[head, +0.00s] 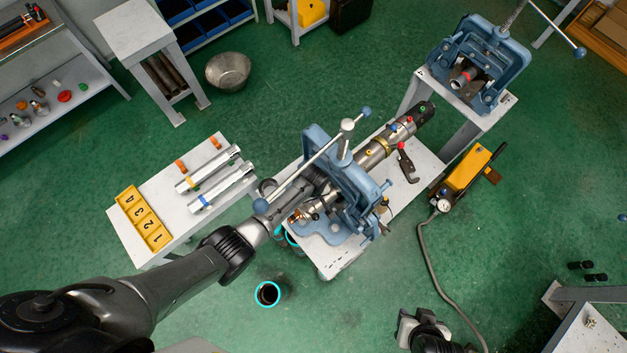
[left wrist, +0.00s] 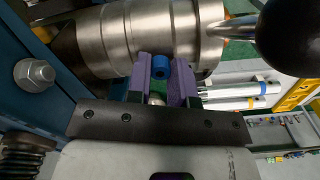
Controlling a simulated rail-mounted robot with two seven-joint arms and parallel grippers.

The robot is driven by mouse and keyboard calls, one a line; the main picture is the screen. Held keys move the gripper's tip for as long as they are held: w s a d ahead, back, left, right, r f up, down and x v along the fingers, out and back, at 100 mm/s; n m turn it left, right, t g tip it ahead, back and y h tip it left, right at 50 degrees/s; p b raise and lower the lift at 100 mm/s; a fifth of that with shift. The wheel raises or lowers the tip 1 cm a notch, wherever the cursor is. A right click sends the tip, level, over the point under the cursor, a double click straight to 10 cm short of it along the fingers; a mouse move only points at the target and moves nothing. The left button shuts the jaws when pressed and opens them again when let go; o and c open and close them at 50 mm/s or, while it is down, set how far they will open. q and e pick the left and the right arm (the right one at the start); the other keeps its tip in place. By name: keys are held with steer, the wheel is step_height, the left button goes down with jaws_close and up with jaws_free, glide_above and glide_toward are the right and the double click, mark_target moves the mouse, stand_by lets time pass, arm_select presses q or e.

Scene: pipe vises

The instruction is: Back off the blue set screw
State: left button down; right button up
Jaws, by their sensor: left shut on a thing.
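The blue set screw (left wrist: 160,67) stands on the side of a steel pipe (left wrist: 120,40) in the left wrist view. My left gripper (left wrist: 161,82) has its purple-padded fingers on either side of the screw, shut on it. In the head view my left arm reaches the near end of the pipe (head: 372,155) beside the blue vise (head: 350,180), and the fingertips are hard to make out there. The pipe passes through the vise; a blue knob (head: 394,127) shows on its far part.
The vise's long handle (head: 320,165) crosses above my left arm. A side table (head: 150,195) holds two silver tubes (head: 208,168) and a yellow numbered tray (head: 144,219). A second vise (head: 480,60) stands at back right. A yellow pump (head: 467,168) and its hose lie on the floor at right.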

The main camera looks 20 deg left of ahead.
arm_select(q)
steer(key=n, duration=0.4)
steer(key=shift+f, duration=0.15)
steer(key=shift+n, duration=1.6)
steer(key=c, duration=1)
jaws_free()
